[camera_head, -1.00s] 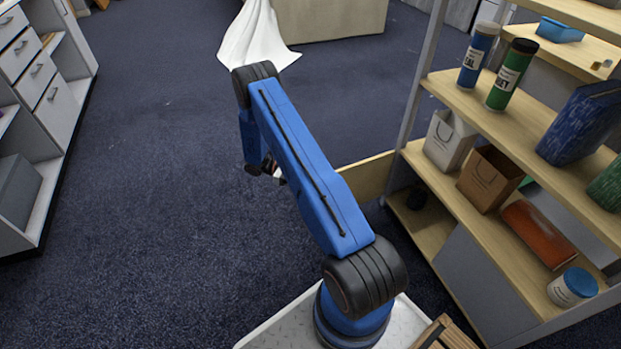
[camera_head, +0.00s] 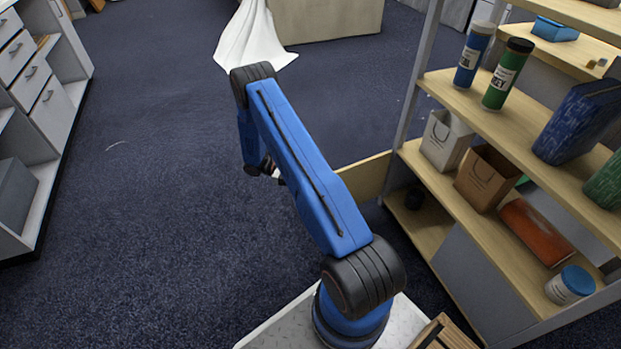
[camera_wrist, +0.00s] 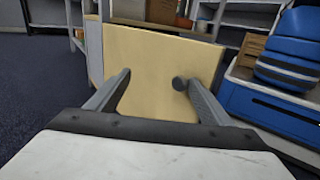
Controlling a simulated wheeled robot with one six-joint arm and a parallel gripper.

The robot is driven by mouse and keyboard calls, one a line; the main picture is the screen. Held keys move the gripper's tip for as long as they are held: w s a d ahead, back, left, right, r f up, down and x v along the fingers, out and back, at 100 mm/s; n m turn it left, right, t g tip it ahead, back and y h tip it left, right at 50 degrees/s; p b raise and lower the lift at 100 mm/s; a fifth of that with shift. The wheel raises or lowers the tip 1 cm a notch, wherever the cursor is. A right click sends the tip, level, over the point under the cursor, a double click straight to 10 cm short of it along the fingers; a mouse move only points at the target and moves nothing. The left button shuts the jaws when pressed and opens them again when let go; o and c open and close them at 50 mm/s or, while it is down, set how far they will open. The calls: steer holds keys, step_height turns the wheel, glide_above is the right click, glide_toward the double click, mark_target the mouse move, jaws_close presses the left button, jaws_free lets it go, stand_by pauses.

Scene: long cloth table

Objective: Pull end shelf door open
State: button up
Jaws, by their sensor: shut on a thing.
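The end shelf door (camera_head: 365,176) is a pale wooden panel standing out from the far end of the right-hand shelf, swung open at an angle. In the wrist view the door (camera_wrist: 150,55) fills the middle, with a dark round knob (camera_wrist: 180,83) by my right fingertip. My gripper (camera_wrist: 157,80) is shut on the door; its fingers lie on either side in front of the panel, and the exact contact is hard to make out. In the head view my gripper (camera_head: 272,170) is mostly hidden behind my blue arm.
The open shelf (camera_head: 500,125) on the right holds a white bag (camera_head: 444,142), a brown bag (camera_head: 487,178), and blue and green canisters. A grey drawer cabinet (camera_head: 40,90) stands at left. A cloth-draped table (camera_head: 325,18) is at the back. Carpet between is clear.

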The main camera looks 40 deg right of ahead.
steer(key=shift+d, duration=0.1)
steer(key=shift+c, duration=0.4)
steer(key=shift+w+a+f, duration=0.1)
steer(key=shift+w+a, duration=0.2)
steer(key=shift+w, duration=0.2)
steer(key=c, duration=0.3)
steer(key=v, duration=1.5)
steer(key=shift+w+a, duration=0.25)
steer(key=shift+a, duration=0.1)
steer(key=shift+c, duration=0.3)
steer(key=shift+w+a, duration=0.2)
steer(key=shift+w, duration=0.05)
